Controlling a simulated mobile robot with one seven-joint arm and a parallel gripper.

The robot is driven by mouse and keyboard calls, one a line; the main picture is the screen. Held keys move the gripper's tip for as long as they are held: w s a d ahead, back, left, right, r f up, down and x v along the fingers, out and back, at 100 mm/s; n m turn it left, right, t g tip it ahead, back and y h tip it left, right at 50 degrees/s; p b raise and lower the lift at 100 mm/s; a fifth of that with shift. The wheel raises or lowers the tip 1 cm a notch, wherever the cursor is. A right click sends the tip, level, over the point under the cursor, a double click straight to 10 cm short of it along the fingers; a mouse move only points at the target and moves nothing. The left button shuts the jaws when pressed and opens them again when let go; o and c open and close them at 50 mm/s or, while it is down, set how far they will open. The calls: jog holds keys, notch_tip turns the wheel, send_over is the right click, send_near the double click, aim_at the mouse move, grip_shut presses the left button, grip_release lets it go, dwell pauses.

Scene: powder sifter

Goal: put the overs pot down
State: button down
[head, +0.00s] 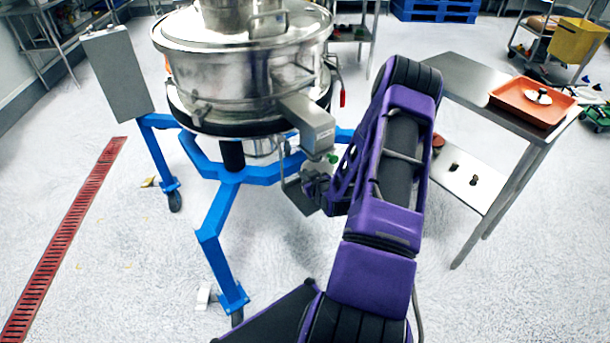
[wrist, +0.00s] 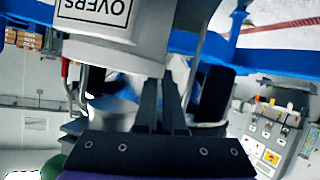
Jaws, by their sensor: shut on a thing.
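The overs pot (wrist: 110,50), light grey with an OVERS label, fills the upper left of the wrist view. That view is upside down, so the label reads inverted and the pot appears upright. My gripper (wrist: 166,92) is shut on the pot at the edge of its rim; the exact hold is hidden. In the head view my gripper (head: 316,190) is beside a grey metal plate (head: 300,195), below the sifter's outlet spout (head: 308,124). I cannot make out the pot there; my arm blocks part of that area. Whether it touches a support is unclear.
The steel sifter (head: 235,75) stands on a blue wheeled frame (head: 215,215) left of my arm. A steel table (head: 470,75) with an orange tray (head: 532,101) and a lower shelf stands at right. A red floor drain (head: 75,220) runs at left. Open floor lies in front.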

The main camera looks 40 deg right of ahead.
jog(key=c, duration=1)
grip_release()
jog(key=shift+s, duration=0.1)
jog(key=v, duration=1.2)
jog(key=shift+p, duration=0.45)
